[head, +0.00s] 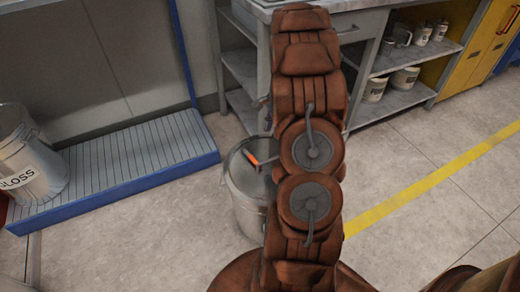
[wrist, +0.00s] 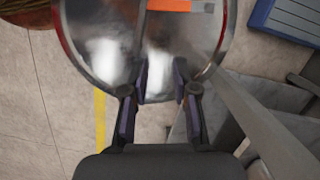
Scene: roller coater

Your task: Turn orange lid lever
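A metal drum (head: 246,196) stands on the floor, partly hidden behind my brown arm. Its orange lid lever (head: 264,159) lies across the top, and part of it is hidden by the arm. In the wrist view the shiny lid (wrist: 106,35) fills the upper middle. The orange lever (wrist: 182,6) shows at the top edge and is cut off there. My gripper (wrist: 160,78) is open and empty, with its fingertips over the near rim of the lid, apart from the lever. I cannot tell whether the fingers touch the lid. The gripper is hidden in the head view.
A blue-edged ribbed platform (head: 125,160) lies left of the drum, with a bucket labelled GLOSS (head: 28,165) on it. A metal shelf unit (head: 408,92) with several cups stands behind at right, beside a yellow cabinet (head: 482,45). Floor with a yellow line (head: 430,182) is clear at right.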

